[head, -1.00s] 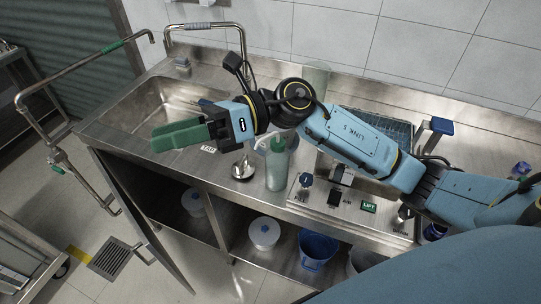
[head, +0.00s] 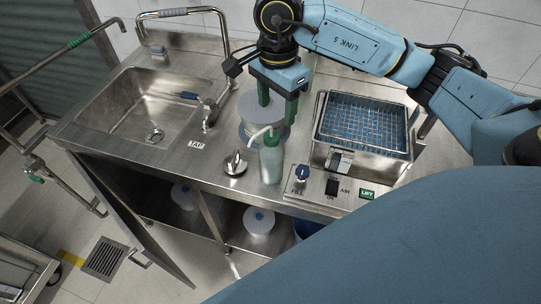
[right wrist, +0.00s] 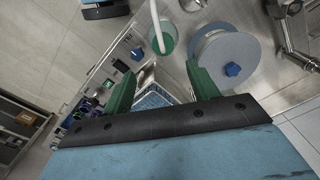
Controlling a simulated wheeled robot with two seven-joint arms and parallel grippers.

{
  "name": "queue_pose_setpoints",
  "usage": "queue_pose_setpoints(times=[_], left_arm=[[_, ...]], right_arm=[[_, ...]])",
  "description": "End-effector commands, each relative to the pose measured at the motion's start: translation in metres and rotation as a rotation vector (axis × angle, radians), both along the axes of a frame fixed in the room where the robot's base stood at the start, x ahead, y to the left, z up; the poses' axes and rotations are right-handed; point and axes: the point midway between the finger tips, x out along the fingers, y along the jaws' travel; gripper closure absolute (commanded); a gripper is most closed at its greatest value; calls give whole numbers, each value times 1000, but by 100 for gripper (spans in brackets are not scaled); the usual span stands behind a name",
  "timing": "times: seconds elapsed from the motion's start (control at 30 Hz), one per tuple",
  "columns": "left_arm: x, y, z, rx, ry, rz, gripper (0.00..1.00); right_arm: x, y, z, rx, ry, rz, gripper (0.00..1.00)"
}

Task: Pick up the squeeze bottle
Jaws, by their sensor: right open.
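The squeeze bottle (head: 271,160) is translucent green with a pale bent spout. It stands upright near the front edge of the steel counter in the head view. It also shows from above in the right wrist view (right wrist: 165,36), just beyond the fingertips. My right gripper (head: 277,100) points down behind the bottle, with its green fingers apart. In the right wrist view the open jaws (right wrist: 162,74) have nothing between them. My left gripper is not in view.
A sink (head: 130,100) is at the left, a wire basket (head: 365,125) at the right. A metal knob-like fitting (head: 235,163) stands left of the bottle.

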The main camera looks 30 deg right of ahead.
Motion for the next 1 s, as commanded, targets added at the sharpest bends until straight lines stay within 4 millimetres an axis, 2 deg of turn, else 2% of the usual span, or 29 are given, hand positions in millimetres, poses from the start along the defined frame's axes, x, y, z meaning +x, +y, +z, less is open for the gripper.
queue_pose_setpoints(times=[0.1, 0.37, 0.63, 0.93, 1.0], left_arm=[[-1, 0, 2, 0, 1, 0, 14], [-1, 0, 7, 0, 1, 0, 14], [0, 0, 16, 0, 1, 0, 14], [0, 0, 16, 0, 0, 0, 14], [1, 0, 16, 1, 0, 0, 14]], right_arm=[[0, 0, -19, 0, 4, -1, 41], [1, 4, -37, 4, 3, 1, 41], [4, 10, -75, 2, 3, 1, 41], [5, 10, -81, 2, -1, 1, 41], [5, 10, -81, 3, 0, 1, 50]])
